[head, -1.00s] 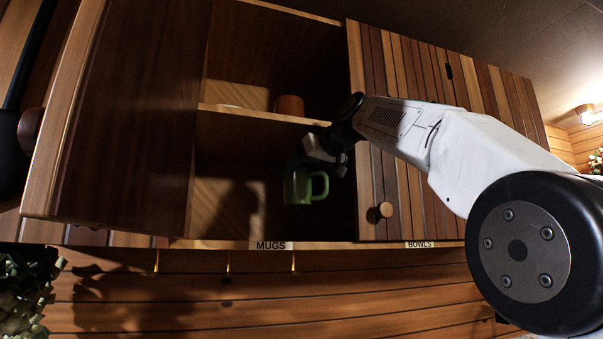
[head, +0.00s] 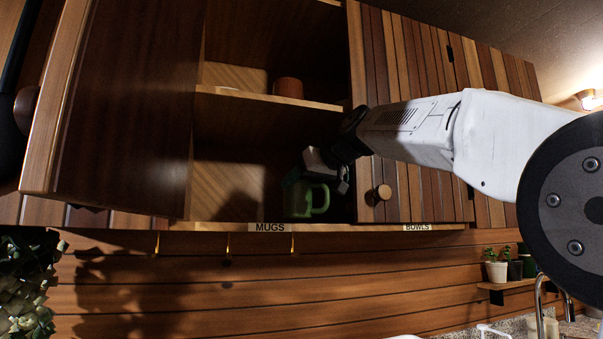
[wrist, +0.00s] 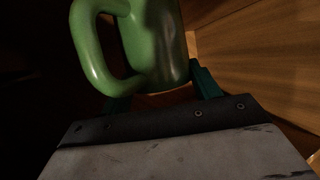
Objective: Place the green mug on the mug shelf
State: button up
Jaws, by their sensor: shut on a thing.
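The green mug (head: 304,199) is inside the open cupboard, low in the lower compartment above the label "MUGS" (head: 270,227). It looks upright with its handle to the right. I cannot tell whether its base touches the shelf board (head: 205,228). My gripper (head: 306,178) is shut on the mug from above and behind its rim. In the wrist view the mug (wrist: 155,45) fills the top middle, its handle to the left, with the teal fingers of my gripper (wrist: 160,92) at its sides. The contact points are partly hidden.
An orange-brown mug (head: 289,87) stands on the upper shelf (head: 250,97). The open door (head: 115,105) is on the left. The closed slatted door (head: 420,70) with a round knob (head: 383,192) is close to my arm on the right. The shelf left of the mug is clear.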

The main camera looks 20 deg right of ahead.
jog(key=shift+f, duration=0.35)
jog(key=shift+f, duration=0.25)
dwell(0.3)
jog(key=o, duration=1.5)
jog(key=shift+f, duration=0.1)
jog(key=s+r, duration=0.2)
jog(key=s, duration=0.6)
jog(key=s+r, duration=0.3)
jog(key=s, duration=0.5)
jog(key=shift+a, duration=0.1)
